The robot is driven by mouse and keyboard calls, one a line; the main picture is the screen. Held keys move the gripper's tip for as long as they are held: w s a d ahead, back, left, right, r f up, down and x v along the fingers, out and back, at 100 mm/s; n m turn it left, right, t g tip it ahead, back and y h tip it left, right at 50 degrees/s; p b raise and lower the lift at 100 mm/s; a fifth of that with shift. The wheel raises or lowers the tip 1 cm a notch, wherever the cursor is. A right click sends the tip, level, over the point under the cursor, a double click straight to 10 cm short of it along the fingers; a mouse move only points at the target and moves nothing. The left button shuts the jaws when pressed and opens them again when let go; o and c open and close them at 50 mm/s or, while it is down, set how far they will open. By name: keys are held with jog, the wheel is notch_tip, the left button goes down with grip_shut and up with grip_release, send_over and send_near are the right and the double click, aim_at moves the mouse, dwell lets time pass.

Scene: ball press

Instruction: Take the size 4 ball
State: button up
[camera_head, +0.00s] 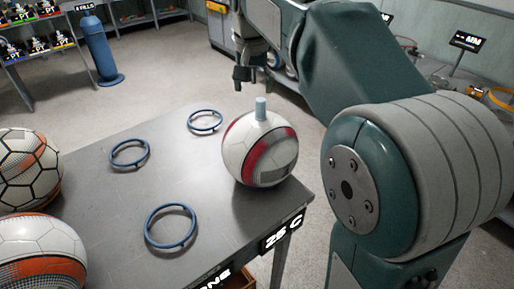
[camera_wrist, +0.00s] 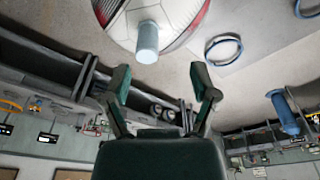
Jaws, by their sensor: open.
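A white ball with a red band and a grey patch (camera_head: 260,155) sits near the right end of the grey table. A short light blue peg (camera_head: 261,108) stands up from its top. In the wrist view this ball (camera_wrist: 185,18) is at the top edge, with its peg (camera_wrist: 147,42) pointing toward my fingers. My gripper (camera_head: 243,76) is above and beyond the ball, apart from it. In the wrist view its two fingers (camera_wrist: 164,88) are spread with nothing between them. I see no size mark on the ball.
Two orange-and-white balls (camera_head: 25,172) (camera_head: 38,258) are at the table's left. Several empty blue rings (camera_head: 171,226) lie on the table (camera_head: 100,200). A blue cylinder (camera_head: 100,50) stands on the floor. Shelves (camera_head: 45,50) are behind at left; a bench with gear is at right.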

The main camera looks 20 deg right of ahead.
aim_at(261, 109)
jog(key=d+f, duration=0.1)
jog(key=f, duration=0.3)
jog(key=w+d+f, duration=0.1)
jog(key=f, duration=0.1)
jog(key=shift+d+f, duration=0.15)
jog(key=shift+d, duration=0.15)
jog(key=shift+a+f, duration=0.15)
jog(key=shift+f, duration=0.2)
jog(key=shift+a+f, duration=0.15)
jog(key=shift+a, duration=0.2)
jog(key=shift+d, duration=0.3)
grip_shut()
